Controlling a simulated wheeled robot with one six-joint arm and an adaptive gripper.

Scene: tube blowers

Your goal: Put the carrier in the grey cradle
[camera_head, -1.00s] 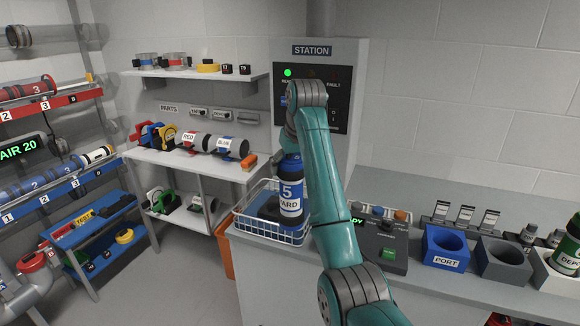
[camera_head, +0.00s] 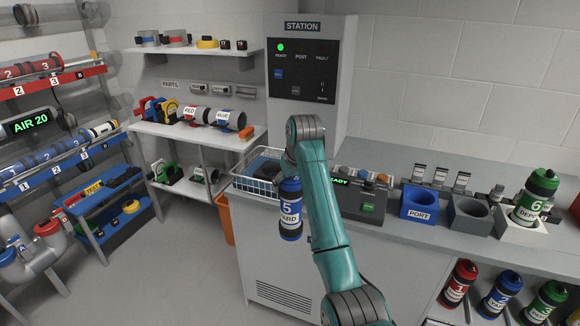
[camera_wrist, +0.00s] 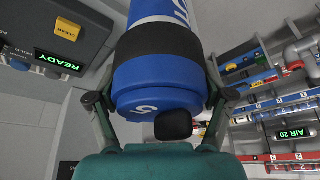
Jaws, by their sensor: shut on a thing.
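The blue carrier (camera_head: 290,212) labelled 5 YARD hangs upright from my gripper in the head view, in front of the counter and the wire basket. In the wrist view, my gripper (camera_wrist: 158,98) has its fingers on both sides of the carrier's blue end (camera_wrist: 158,82) marked 5, shut on it. In the head view, my arm hides most of the gripper. The grey cradle (camera_head: 468,217) stands on the counter to the right, with an empty round opening. The carrier is well left of it and apart from it.
The blue PORT cradle (camera_head: 420,203) stands left of the grey one, empty. A white cradle (camera_head: 521,232) to its right holds a green carrier (camera_head: 536,196) marked 6. A control box (camera_head: 362,197) and wire basket (camera_head: 257,174) stand further left. Several carriers sit under the counter.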

